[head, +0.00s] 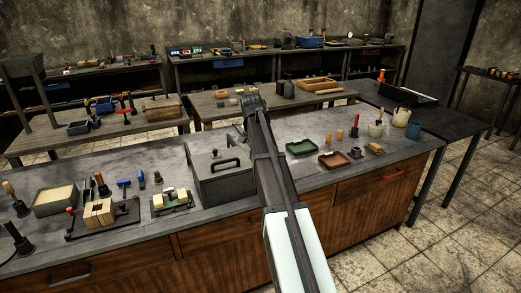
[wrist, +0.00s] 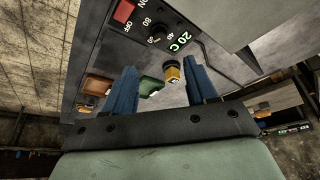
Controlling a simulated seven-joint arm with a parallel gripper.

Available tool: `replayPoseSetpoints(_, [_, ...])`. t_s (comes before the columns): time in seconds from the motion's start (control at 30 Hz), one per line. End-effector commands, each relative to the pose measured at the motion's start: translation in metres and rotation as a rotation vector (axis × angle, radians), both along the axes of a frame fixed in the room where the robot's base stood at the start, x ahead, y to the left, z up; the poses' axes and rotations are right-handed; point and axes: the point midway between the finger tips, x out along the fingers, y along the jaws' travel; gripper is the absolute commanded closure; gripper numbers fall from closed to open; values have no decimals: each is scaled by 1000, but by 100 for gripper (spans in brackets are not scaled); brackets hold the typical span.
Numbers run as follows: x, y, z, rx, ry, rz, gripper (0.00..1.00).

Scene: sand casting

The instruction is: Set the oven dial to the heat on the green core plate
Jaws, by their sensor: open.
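The oven (head: 222,177) is a grey box with a black handle on the bench; my arm covers its right side in the head view. In the wrist view its panel shows a small dark dial (wrist: 157,39) with marks including 40 and 80, and a green readout (wrist: 181,42) of 20 C. I cannot tell the dial's exact setting. The green core plate (head: 302,147) lies right of the arm, and also shows in the wrist view (wrist: 150,87); no heat marking is readable on it. My gripper (wrist: 160,66) is open and empty, its blue fingers apart, near the panel.
A red switch (wrist: 124,11) marked ON and OFF is beside the dial. A yellow and black item (wrist: 173,77) shows between the fingers. A brown tray (head: 334,159) lies beside the green plate. Casting tools and boxes crowd the bench left of the oven.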

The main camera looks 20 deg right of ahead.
Motion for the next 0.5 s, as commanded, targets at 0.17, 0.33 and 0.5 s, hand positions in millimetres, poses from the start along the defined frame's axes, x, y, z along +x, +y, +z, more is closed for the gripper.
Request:
replayPoseSetpoints(0.17, [-3,3,10,0,0,0,43])
replayPoseSetpoints(0.33, [-4,4,12,0,0,0,43])
replayPoseSetpoints(0.5, [-4,4,12,0,0,0,43])
